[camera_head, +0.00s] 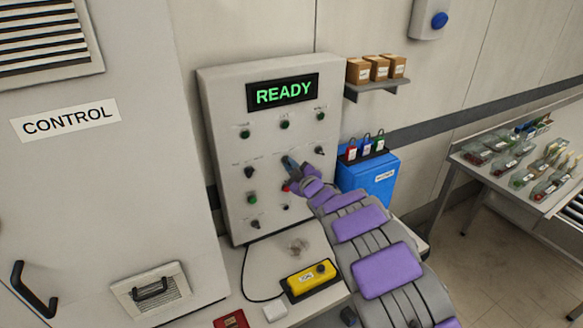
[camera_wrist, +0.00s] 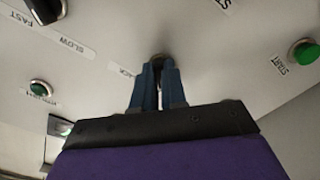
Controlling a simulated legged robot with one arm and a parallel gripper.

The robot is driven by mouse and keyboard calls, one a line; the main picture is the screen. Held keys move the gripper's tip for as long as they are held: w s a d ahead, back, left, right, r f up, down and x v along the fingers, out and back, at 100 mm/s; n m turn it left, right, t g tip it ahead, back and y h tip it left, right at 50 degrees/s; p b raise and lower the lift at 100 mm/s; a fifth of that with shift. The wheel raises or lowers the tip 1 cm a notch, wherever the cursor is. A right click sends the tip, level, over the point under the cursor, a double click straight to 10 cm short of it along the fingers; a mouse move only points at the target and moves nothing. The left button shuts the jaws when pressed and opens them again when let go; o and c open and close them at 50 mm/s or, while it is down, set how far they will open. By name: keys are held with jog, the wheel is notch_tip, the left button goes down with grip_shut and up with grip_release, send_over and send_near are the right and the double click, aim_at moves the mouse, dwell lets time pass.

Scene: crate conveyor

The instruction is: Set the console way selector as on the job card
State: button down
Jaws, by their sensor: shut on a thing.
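The grey console panel (camera_head: 228,140) stands upright and carries several knobs, buttons and lamps under a display that reads READY (camera_head: 284,92). My gripper (camera_head: 290,164) reaches the middle of the panel. In the wrist view my gripper (camera_wrist: 157,72) has its blue fingers shut on a small dark knob (camera_wrist: 158,58), mostly hidden between the fingertips. A partly covered label ending in "ACK" lies just left of it. I cannot read which way the held knob points. No job card can be made out for certain in either view.
The wrist view shows a black knob by FAST and SLOW labels (camera_wrist: 44,10) and a green START button (camera_wrist: 303,52). A yellow control box (camera_head: 310,281) lies on the desk. A blue box (camera_head: 368,178) stands right of the panel, close to my arm.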

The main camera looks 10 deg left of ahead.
jog(key=c, duration=1.2)
grip_release()
jog(key=shift+s+a, duration=0.1)
jog(key=shift+a, duration=0.05)
jog(key=p+v, duration=0.3)
jog(key=v, duration=1.4)
jog(key=shift+s+f, duration=0.1)
jog(key=shift+d, duration=0.25)
